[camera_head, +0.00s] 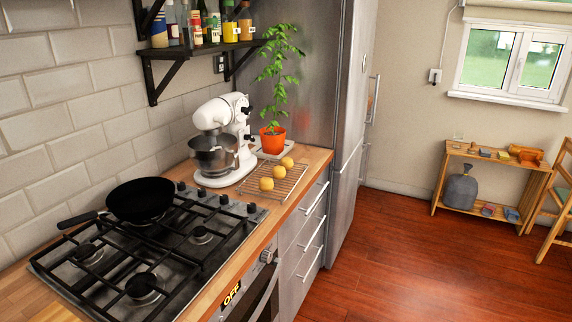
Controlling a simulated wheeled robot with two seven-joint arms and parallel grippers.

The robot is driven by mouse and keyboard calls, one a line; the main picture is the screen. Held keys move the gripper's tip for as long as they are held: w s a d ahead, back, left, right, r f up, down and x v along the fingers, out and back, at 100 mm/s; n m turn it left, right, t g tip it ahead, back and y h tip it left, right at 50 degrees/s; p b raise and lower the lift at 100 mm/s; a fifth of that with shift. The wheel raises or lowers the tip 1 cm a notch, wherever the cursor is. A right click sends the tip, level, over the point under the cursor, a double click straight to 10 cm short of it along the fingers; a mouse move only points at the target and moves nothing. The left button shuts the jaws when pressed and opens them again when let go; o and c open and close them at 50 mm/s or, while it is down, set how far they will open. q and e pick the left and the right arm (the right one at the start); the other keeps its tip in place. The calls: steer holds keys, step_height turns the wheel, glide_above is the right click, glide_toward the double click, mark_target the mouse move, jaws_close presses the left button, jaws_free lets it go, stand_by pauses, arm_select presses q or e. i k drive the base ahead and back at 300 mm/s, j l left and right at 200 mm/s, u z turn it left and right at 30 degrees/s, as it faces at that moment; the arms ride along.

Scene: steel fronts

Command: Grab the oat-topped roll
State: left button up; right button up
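Several small golden rolls sit on a wire cooling rack (288,187) on the wooden counter, to the right of the white stand mixer. They lie in a short row: a near roll (266,184), a middle roll (279,172) and a far roll (287,162). At this size I cannot tell which of them has oats on top. Neither of my grippers shows in the head view.
A gas hob (200,237) with a black pan (141,199) fills the near counter. The stand mixer (219,140) and a potted plant (272,140) stand beside and behind the rack. A steel fridge (345,190) rises beyond. The floor (420,265) to the right is open.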

mark_target(287, 162)
steer(key=i+l+u, duration=0.15)
steer(key=l, duration=0.3)
steer(key=i+l+u, duration=0.15)
steer(key=i+l, duration=0.15)
steer(key=l, duration=0.2)
steer(key=i+l+u, duration=0.15)
steer(key=l, duration=0.35)
steer(key=i+l+u, duration=0.15)
steer(key=l, duration=0.35)
steer(key=i+l+u, duration=0.15)
steer(key=l, duration=0.4)
steer(key=l+u, duration=0.15)
steer(key=l, duration=0.4)
steer(key=i+l+u, duration=0.15)
steer(key=l, duration=0.4)
